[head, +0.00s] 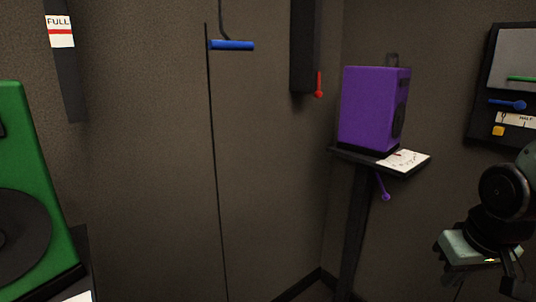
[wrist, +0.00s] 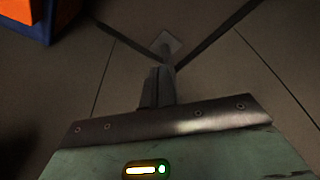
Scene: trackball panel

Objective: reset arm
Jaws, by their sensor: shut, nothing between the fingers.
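My arm shows at the right edge of the head view, with a dark round joint and a pale green hand body below it. My gripper (wrist: 158,85) points down over the floor in the wrist view. Its dark fingers are together with nothing between them. The hand body fills the bottom of the wrist view, with a lit white strip and a green light. In the head view the fingers are partly cut off by the frame's edge.
A purple box (head: 372,108) stands on a small dark stand (head: 352,225) left of my arm. A wall panel (head: 486,125) with coloured levers is above my arm. A green box (head: 28,175) is at far left. An orange-and-blue object (wrist: 38,18) lies at the wrist view's upper left.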

